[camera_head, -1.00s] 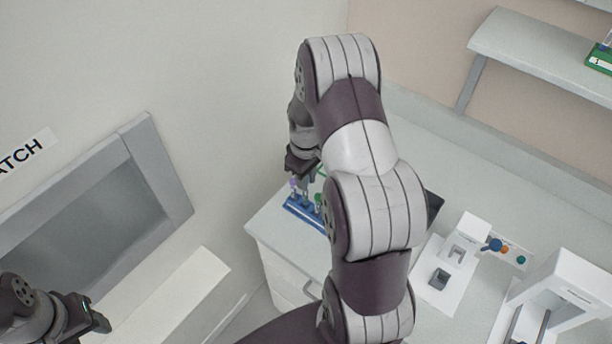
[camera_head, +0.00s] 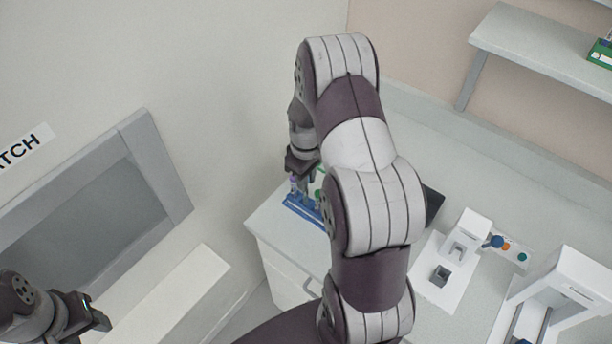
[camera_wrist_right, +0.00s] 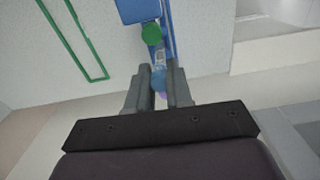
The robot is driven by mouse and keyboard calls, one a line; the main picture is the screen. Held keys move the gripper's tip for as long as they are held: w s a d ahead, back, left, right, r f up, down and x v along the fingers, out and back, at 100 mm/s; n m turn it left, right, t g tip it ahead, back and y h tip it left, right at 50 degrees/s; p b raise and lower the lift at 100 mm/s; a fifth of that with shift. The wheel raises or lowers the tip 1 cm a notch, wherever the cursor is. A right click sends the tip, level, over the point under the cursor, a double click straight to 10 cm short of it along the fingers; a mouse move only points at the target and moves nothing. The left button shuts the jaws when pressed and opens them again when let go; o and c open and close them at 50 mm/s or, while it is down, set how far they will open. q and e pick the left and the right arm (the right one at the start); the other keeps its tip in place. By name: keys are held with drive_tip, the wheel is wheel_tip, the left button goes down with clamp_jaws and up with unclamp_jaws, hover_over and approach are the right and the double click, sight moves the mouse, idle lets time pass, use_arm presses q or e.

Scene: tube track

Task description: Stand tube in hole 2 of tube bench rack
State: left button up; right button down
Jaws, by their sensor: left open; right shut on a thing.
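The blue tube bench rack (camera_head: 299,209) stands at the left end of the counter in the head view, and part of it shows at the top of the right wrist view (camera_wrist_right: 138,10). My right gripper (camera_wrist_right: 158,82) is shut on a tube with a purple cap (camera_wrist_right: 163,95) at the rack. The cap also shows below that gripper in the head view (camera_head: 293,179). A green-capped tube (camera_wrist_right: 151,33) stands at the rack. The tube's lower end and the holes are not clear. My left gripper (camera_head: 98,314) is open and empty at lower left.
My right arm hides part of the counter (camera_head: 480,165). A green outline (camera_wrist_right: 75,45) lies beside the rack. White devices (camera_head: 456,255) stand to the right, and a wall shelf (camera_head: 540,55) is above. A grey-framed hatch (camera_head: 90,220) is at left.

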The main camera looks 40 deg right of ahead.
drive_tip(key=shift+f, duration=0.2)
idle(0.3)
drive_tip(key=shift+f+b, duration=0.35)
drive_tip(key=shift+f, duration=0.1)
drive_tip(key=c, duration=0.9)
unclamp_jaws()
drive_tip(key=shift+c, duration=0.2)
